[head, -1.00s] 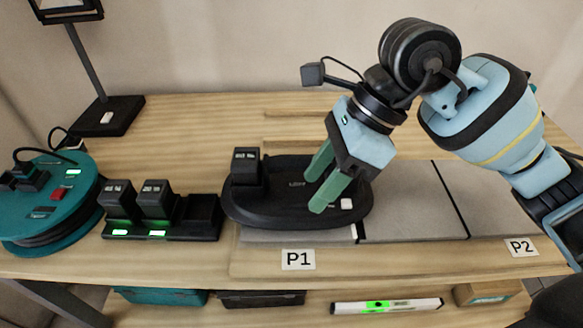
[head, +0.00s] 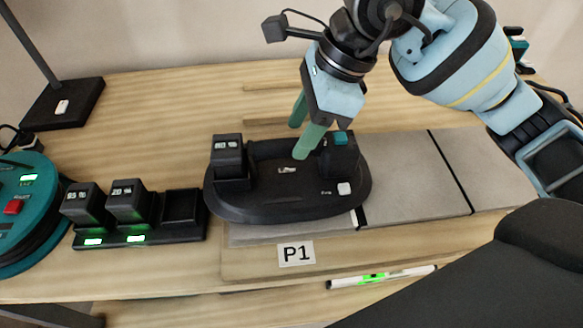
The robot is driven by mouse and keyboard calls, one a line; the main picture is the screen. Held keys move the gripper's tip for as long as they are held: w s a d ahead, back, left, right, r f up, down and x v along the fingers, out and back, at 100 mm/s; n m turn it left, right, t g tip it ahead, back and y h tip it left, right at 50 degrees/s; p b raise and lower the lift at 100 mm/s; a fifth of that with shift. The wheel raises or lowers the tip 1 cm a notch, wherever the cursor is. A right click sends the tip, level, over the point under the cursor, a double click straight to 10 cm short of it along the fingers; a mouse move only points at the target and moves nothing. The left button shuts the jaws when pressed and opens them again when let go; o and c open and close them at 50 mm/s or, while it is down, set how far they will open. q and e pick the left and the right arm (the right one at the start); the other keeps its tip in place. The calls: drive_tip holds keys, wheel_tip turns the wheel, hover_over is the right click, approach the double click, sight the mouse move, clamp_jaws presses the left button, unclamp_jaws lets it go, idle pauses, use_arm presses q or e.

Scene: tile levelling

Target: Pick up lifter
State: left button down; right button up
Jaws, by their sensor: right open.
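The lifter (head: 270,203) is a black oval device lying flat on the grey tile at the P1 label. A battery block (head: 228,160) stands at its left end and a post with a teal top (head: 340,150) at its right end. A dark handle bar runs between them along the back. My right gripper (head: 298,142) points down over this bar with its green fingers apart. One finger appears behind the bar and one in front; contact cannot be told. My left gripper is not in view.
A charger (head: 180,232) with two batteries and an empty right bay stands close left of the lifter. Grey tiles (head: 410,180) extend right.

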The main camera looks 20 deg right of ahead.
sight(293, 142)
drive_tip(key=x, duration=0.4)
drive_tip(key=shift+a+f, duration=0.1)
drive_tip(key=shift+a, duration=0.25)
drive_tip(key=shift+a+f, duration=0.1)
drive_tip(key=shift+f, duration=0.2)
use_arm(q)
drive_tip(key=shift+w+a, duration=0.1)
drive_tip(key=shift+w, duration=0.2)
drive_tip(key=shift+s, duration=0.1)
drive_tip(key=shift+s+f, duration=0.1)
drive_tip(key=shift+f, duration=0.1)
use_arm(e)
drive_tip(key=shift+f, duration=0.2)
drive_tip(key=c, duration=1)
drive_tip(key=shift+r, duration=0.1)
clamp_jaws()
